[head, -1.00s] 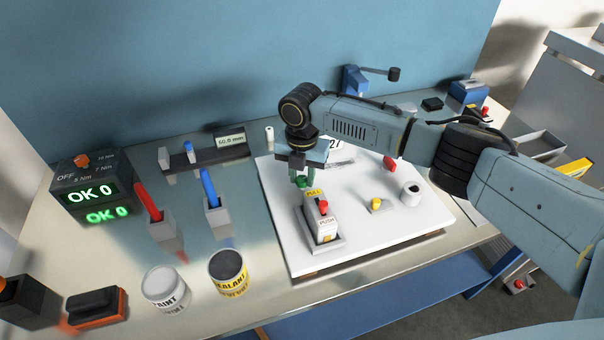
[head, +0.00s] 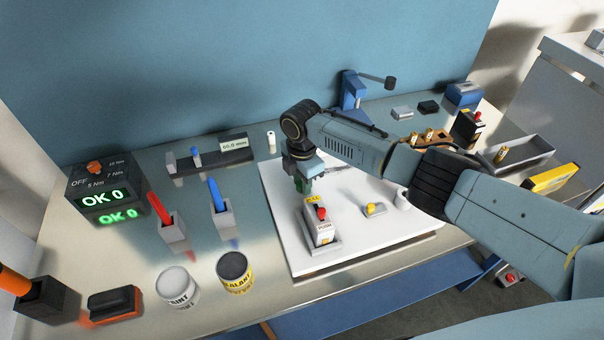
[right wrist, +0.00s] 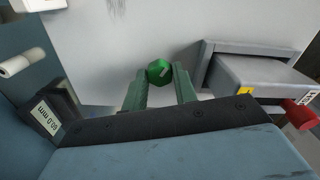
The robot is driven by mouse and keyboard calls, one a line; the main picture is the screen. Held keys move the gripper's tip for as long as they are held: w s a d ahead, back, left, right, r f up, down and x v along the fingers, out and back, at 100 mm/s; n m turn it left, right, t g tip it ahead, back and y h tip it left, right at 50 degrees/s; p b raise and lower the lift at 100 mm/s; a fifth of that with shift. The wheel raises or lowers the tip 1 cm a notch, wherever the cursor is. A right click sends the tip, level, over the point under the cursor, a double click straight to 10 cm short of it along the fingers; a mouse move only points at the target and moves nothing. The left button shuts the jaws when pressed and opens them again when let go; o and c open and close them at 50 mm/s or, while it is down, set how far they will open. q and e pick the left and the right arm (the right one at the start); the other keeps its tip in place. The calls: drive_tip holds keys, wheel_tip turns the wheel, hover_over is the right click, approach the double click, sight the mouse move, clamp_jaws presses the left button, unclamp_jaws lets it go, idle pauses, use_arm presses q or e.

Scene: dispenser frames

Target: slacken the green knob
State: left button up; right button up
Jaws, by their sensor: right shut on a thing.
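The green knob (right wrist: 158,72) shows in the right wrist view as a faceted green cap with a pale mark on top. It stands on the white board (head: 284,222) and sits between the two green fingertips of my right gripper (right wrist: 160,80). My right gripper (head: 303,186) is shut on it, pointing down at the board behind the PULL/PUSH box. In the head view the knob is mostly hidden by the fingers. My left gripper is in neither view.
Close to the gripper stands the box with a red button (head: 321,228). A yellow knob (head: 374,209) and a white cylinder (head: 402,199) are to its right. Pen holders, cans and a display reading OK 0 (head: 102,199) stand left. My arm covers the board's back right.

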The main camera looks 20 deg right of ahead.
drive_tip(key=m+p, duration=0.1)
drive_tip(key=m, duration=0.2)
drive_tip(key=m+p, duration=0.2)
drive_tip(key=m, duration=0.1)
drive_tip(key=shift+r+m, duration=0.2)
drive_tip(key=shift+m, duration=0.1)
drive_tip(key=m+p, duration=0.1)
drive_tip(key=m, duration=0.2)
drive_tip(key=shift+p, duration=0.4)
drive_tip(key=shift+f+m+p, duration=0.1)
drive_tip(key=shift+m+p, duration=0.3)
drive_tip(key=shift+m, duration=0.8)
drive_tip(key=shift+w, duration=0.1)
drive_tip(key=o, duration=1)
wheel_tip(320, 180, up, 13)
drive_tip(key=shift+r, duration=0.2)
drive_tip(key=shift+f, duration=0.1)
